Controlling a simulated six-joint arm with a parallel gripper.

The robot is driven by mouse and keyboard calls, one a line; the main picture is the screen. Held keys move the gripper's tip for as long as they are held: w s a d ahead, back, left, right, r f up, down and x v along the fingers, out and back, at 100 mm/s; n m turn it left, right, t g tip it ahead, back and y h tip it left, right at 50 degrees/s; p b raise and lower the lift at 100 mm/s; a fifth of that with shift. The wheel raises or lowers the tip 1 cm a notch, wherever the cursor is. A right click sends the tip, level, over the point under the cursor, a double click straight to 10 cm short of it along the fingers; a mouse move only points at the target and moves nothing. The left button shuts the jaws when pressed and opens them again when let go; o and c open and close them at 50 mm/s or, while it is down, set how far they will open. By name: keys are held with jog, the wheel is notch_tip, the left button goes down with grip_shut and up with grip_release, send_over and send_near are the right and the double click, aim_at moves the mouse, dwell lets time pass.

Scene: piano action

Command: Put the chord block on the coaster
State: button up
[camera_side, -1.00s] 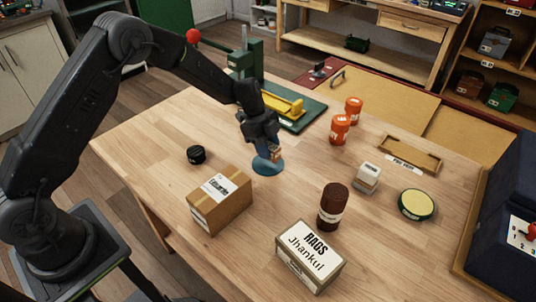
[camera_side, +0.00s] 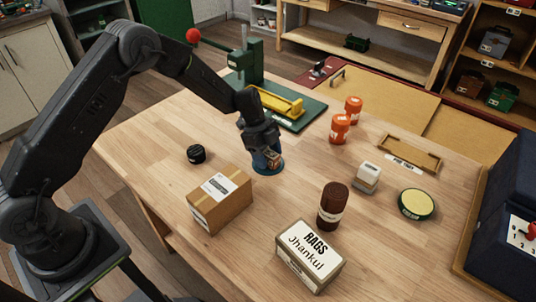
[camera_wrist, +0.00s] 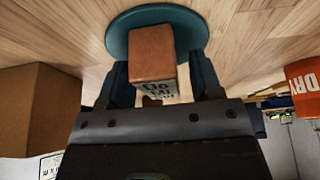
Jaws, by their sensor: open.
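The chord block (camera_wrist: 152,55) is a small brown-orange block with dark print on one face. In the wrist view it overlaps the round teal coaster (camera_wrist: 118,38) and appears to stand on it. My gripper (camera_wrist: 165,85) is open, with one finger on each side of the block; a gap shows on the right. In the side view my gripper (camera_side: 266,154) is low over the coaster (camera_side: 268,171) and hides much of it. Only a small part of the block (camera_side: 273,156) shows there between the fingers.
A cardboard box (camera_side: 220,200) stands in front, left of the coaster, and a black puck (camera_side: 196,154) lies to its left. A dark brown roll (camera_side: 332,207) and a stamp (camera_side: 367,177) stand to the right. Orange jars (camera_side: 340,128) are behind right. Bare wood surrounds the coaster.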

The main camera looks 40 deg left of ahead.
jog(key=s+a+r+n, duration=0.1)
jog(key=s+a+r, duration=0.1)
jog(key=r, duration=0.7)
jog(key=s+a+r+n, duration=0.2)
jog(key=r, duration=0.8)
jog(key=s+r+n+t+y, duration=0.2)
jog(key=s+r+n, duration=0.3)
jog(key=s+r, duration=0.3)
jog(key=s+r+n+t+y, duration=0.1)
jog(key=s+n+t+y, duration=0.1)
jog(key=s+n, duration=0.8)
jog(key=s+t, duration=0.1)
jog(key=s, duration=0.8)
jog(key=shift+r+t, duration=0.25)
jog(key=shift+t, duration=0.05)
